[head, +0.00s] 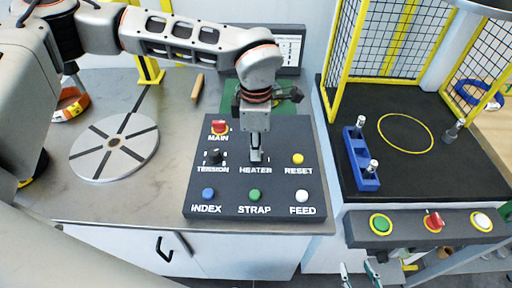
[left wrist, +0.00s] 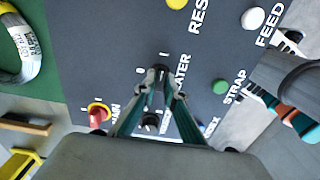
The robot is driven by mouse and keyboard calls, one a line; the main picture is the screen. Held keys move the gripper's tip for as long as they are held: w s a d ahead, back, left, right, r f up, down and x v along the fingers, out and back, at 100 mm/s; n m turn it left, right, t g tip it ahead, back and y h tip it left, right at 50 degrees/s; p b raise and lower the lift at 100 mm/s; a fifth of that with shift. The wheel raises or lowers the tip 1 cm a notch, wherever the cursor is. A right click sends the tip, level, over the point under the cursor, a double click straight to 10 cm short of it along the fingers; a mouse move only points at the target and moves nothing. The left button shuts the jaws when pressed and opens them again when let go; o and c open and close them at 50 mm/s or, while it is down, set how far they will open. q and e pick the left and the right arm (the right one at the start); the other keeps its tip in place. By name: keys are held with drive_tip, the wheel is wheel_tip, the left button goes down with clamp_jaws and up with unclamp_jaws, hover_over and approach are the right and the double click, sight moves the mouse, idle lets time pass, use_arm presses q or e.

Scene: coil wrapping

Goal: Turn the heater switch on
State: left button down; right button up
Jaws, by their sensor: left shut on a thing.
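The black control panel (head: 230,205) lies on the grey bench with labelled knobs and buttons. My left gripper (head: 256,155) points down at the HEATER position and is shut on the heater switch, which it mostly hides in the head view. In the left wrist view the fingertips of my left gripper (left wrist: 161,78) close around the dark heater switch (left wrist: 161,70), beside the HEATER lettering. Which way the switch is turned cannot be made out. My right gripper (head: 358,268) is low at the bottom edge of the head view, partly cut off, its fingers apart and empty.
The red MAIN switch (head: 219,127) and dark TENSION knob (head: 213,157) are left of my left gripper. The yellow RESET button (head: 298,159) is to its right; the green STRAP button (head: 254,195) is in front. A round disc (head: 90,155) lies left; a yellow-framed cage stands right.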

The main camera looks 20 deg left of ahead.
use_arm(q)
drive_tip(key=shift+r, duration=0.1)
drive_tip(key=c, duration=2.1)
unclamp_jaws()
wheel_tip(320, 180, up, 12)
drive_tip(key=shift+s, duration=0.1)
